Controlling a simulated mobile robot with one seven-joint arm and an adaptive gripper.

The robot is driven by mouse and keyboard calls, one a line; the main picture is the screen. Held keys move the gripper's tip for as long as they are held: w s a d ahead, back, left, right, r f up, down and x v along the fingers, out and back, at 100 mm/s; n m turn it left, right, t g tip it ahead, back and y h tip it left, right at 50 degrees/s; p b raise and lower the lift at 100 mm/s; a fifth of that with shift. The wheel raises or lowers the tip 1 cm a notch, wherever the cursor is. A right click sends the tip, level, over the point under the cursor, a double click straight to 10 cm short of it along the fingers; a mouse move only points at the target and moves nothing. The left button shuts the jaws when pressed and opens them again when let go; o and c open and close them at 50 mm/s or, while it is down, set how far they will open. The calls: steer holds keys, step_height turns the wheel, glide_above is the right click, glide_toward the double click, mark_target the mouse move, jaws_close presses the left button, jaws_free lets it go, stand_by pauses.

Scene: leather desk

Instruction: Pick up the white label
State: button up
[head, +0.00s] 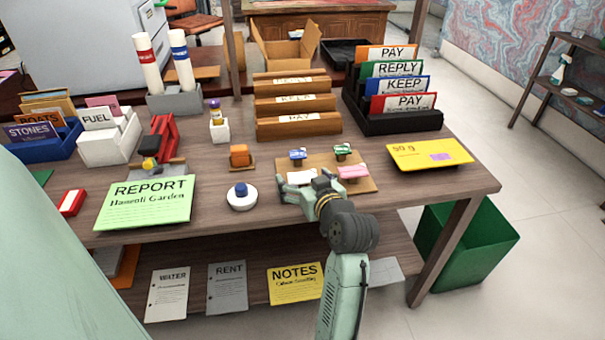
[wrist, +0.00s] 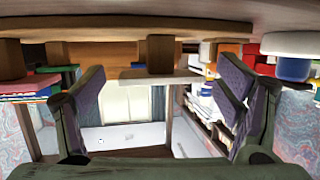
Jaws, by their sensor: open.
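The white label (head: 301,177) lies on the tan board (head: 365,188) at the table's front, in the head view. My gripper (head: 303,183) is open at the board's front left, with its fingers to either side of the label. In the wrist view, which looks upside down, a pale flat plate (wrist: 150,80), apparently the label, shows between the open fingers on a brown block (wrist: 160,53). I see no finger touching it. My gripper hides part of the board's front edge.
A yellow card (head: 428,153) lies right. Brown racks (head: 297,125) stand behind.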

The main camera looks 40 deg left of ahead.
steer(key=shift+w+a+f, duration=0.25)
steer(key=shift+w+a, duration=0.05)
steer(key=shift+a, duration=0.15)
steer(key=shift+c, duration=0.5)
steer(key=c, duration=0.7)
